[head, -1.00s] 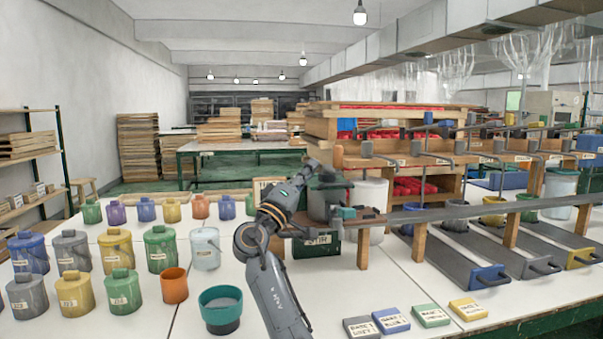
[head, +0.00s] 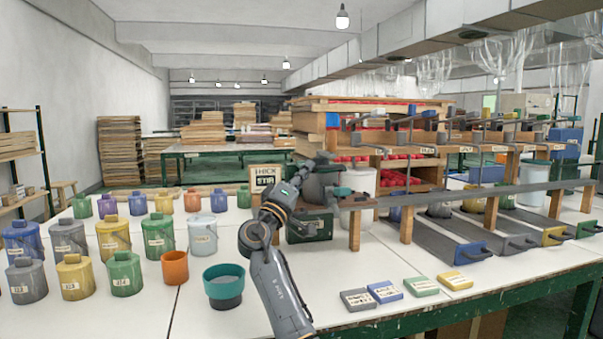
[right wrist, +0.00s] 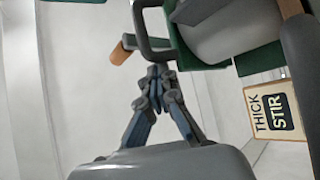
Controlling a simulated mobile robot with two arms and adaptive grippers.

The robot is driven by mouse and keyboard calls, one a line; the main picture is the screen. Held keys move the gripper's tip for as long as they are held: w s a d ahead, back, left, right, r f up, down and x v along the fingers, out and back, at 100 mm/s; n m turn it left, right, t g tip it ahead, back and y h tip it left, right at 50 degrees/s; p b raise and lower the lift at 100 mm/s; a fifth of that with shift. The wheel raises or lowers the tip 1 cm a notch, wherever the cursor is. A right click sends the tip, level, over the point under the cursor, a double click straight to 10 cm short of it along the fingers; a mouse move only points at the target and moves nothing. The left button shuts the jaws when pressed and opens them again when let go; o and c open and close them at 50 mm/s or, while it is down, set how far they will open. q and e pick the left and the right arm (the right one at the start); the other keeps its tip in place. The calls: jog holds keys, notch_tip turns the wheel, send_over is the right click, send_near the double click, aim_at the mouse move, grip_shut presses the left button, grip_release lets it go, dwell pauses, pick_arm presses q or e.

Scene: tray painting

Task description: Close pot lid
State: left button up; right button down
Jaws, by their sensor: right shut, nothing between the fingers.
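My right gripper (right wrist: 154,78) shows best in the right wrist view, with its fingers together and empty. A grey pot (right wrist: 222,32) is close to the fingertips there. A dark grey loop handle (right wrist: 150,45) also shows near them; I see no grip on either. In the head view, my right arm reaches over the table to the grey pot (head: 318,187), which has a dark top. My wrist partly hides this pot, and whether its lid is fully seated cannot be told. My left gripper is out of view.
Several lidded pots stand in rows at left. An orange cup (head: 175,268) and an open teal bowl (head: 223,288) stand nearer. A dark green box (head: 310,228) and a THICK STIR sign (head: 264,174) are by the arm. A wooden rack (head: 407,228) stands right. Labelled blocks (head: 422,286) lie in front.

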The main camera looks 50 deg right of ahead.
jog(key=shift+s+f, duration=0.1)
jog(key=shift+f, duration=0.05)
dwell(0.3)
jog(key=shift+a+f, duration=0.2)
jog(key=v, duration=1.1)
jog(key=shift+a, duration=0.2)
